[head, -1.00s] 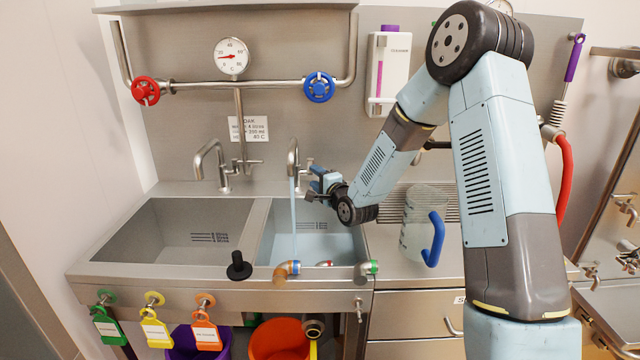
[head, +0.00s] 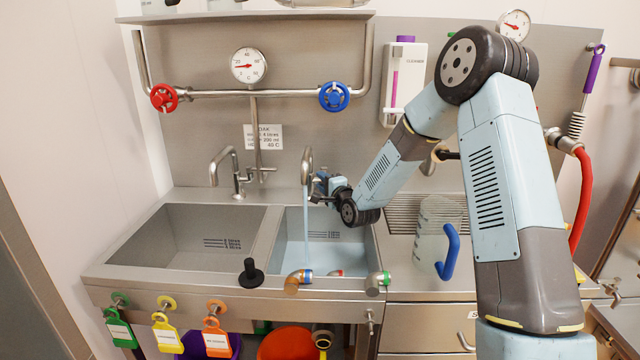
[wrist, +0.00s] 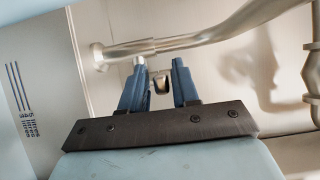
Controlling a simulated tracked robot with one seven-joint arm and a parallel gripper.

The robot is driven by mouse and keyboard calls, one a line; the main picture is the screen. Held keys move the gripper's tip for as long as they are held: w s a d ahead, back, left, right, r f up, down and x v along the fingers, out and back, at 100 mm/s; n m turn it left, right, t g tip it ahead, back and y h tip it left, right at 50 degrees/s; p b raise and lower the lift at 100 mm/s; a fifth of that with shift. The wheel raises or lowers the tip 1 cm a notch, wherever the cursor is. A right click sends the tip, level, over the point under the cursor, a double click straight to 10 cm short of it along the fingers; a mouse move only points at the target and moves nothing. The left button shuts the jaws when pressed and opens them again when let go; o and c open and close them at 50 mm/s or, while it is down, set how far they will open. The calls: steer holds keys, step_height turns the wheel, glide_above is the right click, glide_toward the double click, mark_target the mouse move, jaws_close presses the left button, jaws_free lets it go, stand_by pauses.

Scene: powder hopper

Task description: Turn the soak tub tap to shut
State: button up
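The right-hand metal tap (head: 307,160) stands behind the right basin (head: 335,252), and a bluish stream (head: 306,225) runs from its spout into that basin. My gripper (head: 320,184) is beside this tap, just right of the spout and partly behind it. In the wrist view my gripper (wrist: 160,76) has its two blue fingers apart. A small metal lever end (wrist: 160,82) shows between them, with gaps on both sides; contact is not visible. The tap pipe (wrist: 200,38) runs beyond the fingertips. The lever is hidden by my gripper in the head view.
A second tap (head: 222,165) stands behind the left basin (head: 125,262). A black-handled plug (head: 250,272) and pipe stubs (head: 297,280) are on the front rim. A clear jug (head: 437,225) with a blue handle stands right. Red (head: 164,97) and blue (head: 334,96) valve wheels are above.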

steer(key=c, duration=0.5)
steer(key=shift+o, duration=0.2)
steer(key=shift+d+f, duration=0.1)
steer(key=shift+d, duration=1.05)
steer(key=shift+w+d, duration=0.1)
steer(key=shift+w+d, duration=0.3)
steer(key=shift+d, duration=0.75)
steer(key=shift+w+d, duration=0.55)
steer(key=shift+d, duration=0.25)
